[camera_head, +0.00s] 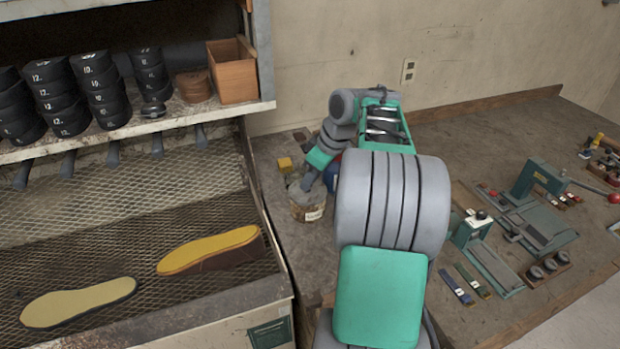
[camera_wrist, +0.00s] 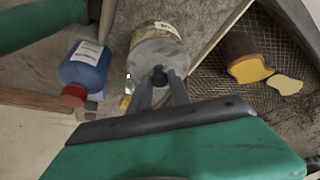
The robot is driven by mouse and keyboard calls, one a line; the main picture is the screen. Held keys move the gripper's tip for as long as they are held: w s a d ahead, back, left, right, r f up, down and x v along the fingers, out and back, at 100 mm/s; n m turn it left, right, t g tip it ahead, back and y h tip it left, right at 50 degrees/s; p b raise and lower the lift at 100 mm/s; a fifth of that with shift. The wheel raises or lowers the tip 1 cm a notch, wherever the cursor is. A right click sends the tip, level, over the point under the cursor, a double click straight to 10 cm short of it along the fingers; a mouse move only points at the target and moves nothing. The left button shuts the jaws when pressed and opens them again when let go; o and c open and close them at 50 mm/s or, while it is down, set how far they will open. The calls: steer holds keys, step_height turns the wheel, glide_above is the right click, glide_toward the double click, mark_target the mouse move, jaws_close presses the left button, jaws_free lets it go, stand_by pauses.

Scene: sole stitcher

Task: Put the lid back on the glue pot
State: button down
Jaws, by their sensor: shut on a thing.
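The glue pot (camera_head: 308,208) is a round, stained container with a pale label. It stands on the bench just right of the mesh tray, and its side and label also show in the wrist view (camera_wrist: 165,28). The grey round lid (camera_wrist: 153,54) with a dark knob lies over the pot's mouth. My gripper (camera_wrist: 160,80) is shut on the lid's knob, reaching down from above. In the head view my gripper (camera_head: 308,186) is at the pot's top. I cannot tell whether the lid rests fully on the rim or slightly above it.
A blue bottle (camera_wrist: 86,66) with a red cap stands close beside the pot. The mesh tray (camera_head: 150,215) with soles (camera_head: 208,249) is at left. Green bench tools (camera_head: 540,180) stand at right.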

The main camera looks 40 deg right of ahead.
steer(key=c, duration=0.7)
jaws_free()
steer(key=shift+o, duration=0.2)
steer(key=shift+r+p, duration=3.05)
steer(key=shift+r, duration=0.5)
steer(key=shift+c, duration=0.3)
jaws_close()
steer(key=shift+f, duration=0.2)
